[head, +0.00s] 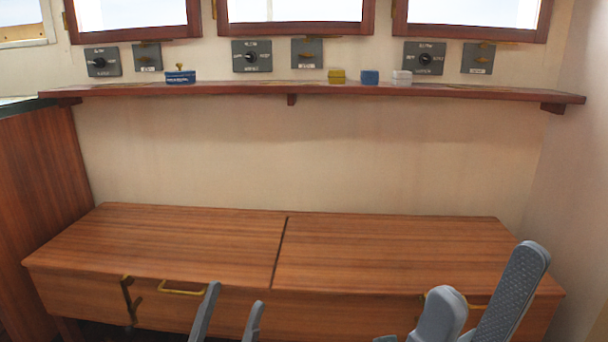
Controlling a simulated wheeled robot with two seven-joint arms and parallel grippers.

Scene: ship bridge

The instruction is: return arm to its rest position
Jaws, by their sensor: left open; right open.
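My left gripper (235,297) shows at the bottom, left of centre, as two grey fingertips standing apart with nothing between them. It is open, in front of the left part of the wooden bench (165,240). My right gripper (488,275) is at the bottom right. Its two grey fingers are apart, the right one larger and textured, with nothing between them. It shows against the bench's right part. The rest of both arms is mostly out of the picture.
A wooden shelf (240,89) runs along the wall, carrying a blue block with a yellow knob (180,77), a yellow block (337,76), a blue block (370,78) and a white block (402,78). Grey switch panels (252,56) hang above. The bench top is clear. A wooden cabinet (42,165) stands left.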

